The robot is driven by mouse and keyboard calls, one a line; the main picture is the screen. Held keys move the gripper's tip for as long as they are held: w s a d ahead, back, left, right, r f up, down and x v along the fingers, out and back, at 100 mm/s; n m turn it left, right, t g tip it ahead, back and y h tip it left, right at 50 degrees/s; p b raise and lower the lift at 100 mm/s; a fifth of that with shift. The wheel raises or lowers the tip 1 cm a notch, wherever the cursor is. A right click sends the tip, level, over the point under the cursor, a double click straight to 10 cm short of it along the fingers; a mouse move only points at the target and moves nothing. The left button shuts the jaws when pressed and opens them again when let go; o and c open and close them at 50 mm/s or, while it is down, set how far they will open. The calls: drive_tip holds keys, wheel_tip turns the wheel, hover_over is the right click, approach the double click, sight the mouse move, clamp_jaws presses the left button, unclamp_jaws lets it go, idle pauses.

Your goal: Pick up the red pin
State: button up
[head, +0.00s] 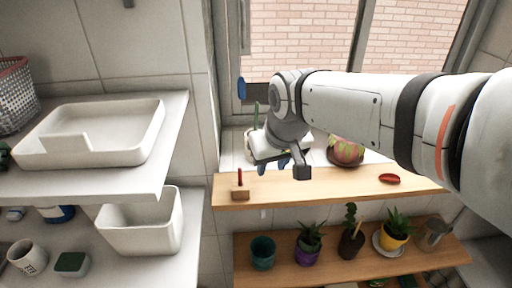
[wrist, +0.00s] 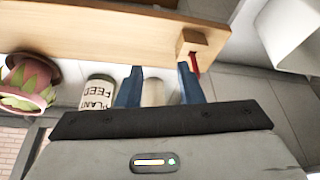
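The red pin (head: 240,176) stands upright in a small wooden block (head: 240,192) at the left end of the upper wooden shelf. In the wrist view the pin (wrist: 196,66) and block (wrist: 203,41) lie at upper right, the pin partly behind the right finger. My gripper (head: 278,166) is to the right of the pin in the head view, apart from it. In the wrist view my gripper (wrist: 160,70) is open, its blue fingers spread. A pale cylinder (wrist: 153,93) shows between the fingers; whether it lies beyond them I cannot tell.
A red oval object (head: 390,179) lies on the shelf's right part. A patterned round pot (head: 346,150) and, in the wrist view, a plant feed can (wrist: 98,92) stand nearby. Several potted plants are on the lower shelf (head: 245,272). A white basin (head: 95,130) is at left.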

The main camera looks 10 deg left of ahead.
drive_tip(key=r+n, duration=0.1)
hover_over(240, 169)
drive_tip(key=s+d, duration=0.2)
drive_tip(key=shift+y, duration=0.3)
drive_tip(key=x, duration=0.2)
drive_tip(key=p+x, duration=0.1)
drive_tip(key=x, duration=0.4)
drive_tip(key=shift+w+a+p, duration=0.15)
drive_tip(key=shift+a+p, duration=0.15)
drive_tip(key=shift+p, duration=0.1)
drive_tip(key=shift+c, duration=0.4)
clamp_jaws()
